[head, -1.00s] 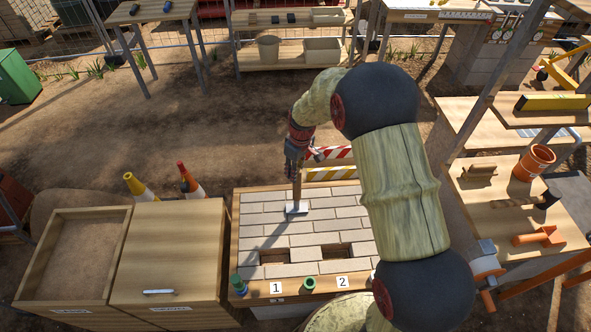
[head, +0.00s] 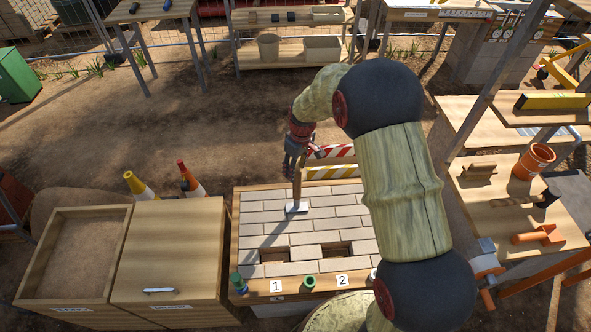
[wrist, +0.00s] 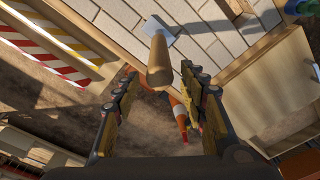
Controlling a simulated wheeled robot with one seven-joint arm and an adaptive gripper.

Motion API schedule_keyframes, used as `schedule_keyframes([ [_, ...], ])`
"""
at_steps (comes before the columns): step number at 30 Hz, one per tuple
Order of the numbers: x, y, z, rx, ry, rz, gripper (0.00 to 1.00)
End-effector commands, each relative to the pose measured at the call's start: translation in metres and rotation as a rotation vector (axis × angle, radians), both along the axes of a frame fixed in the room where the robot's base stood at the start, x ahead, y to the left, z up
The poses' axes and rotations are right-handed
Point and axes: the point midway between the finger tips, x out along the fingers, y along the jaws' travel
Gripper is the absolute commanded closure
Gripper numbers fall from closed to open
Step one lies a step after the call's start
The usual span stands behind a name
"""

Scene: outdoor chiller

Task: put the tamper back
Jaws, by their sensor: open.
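The tamper stands upright on the brick-paved bench (head: 258,222), with its grey metal plate (head: 297,207) flat on the pavers and its wooden handle (head: 297,185) rising from it. In the wrist view the round handle end (wrist: 160,75) points at the camera, with the plate (wrist: 158,25) beyond it. My gripper (head: 294,160) is at the top of the handle. In the wrist view its two fingers (wrist: 158,88) are spread wide with a gap on each side of the handle, holding nothing.
Two dark openings (head: 275,255) (head: 335,249) lie in the paving, near labels 1 and 2. Striped barrier boards (head: 330,172) stand behind the bench. A wooden cabinet (head: 165,245) and traffic cones (head: 190,180) are left; a tool table (head: 500,215) is right.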

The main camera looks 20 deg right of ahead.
Motion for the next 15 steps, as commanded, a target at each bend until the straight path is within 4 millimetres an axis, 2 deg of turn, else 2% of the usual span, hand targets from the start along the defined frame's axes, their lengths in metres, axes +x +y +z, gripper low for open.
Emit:
schedule_keyframes([
  [1, 0.001, -0.001, 0.012, 0.0, -0.005, 0.0, 0.58],
  [9, -0.005, -0.005, 0.067, 0.0, -0.004, 0.0, 0.58],
  [15, -0.007, -0.006, 0.096, -0.001, -0.003, 0.0, 0.58],
])
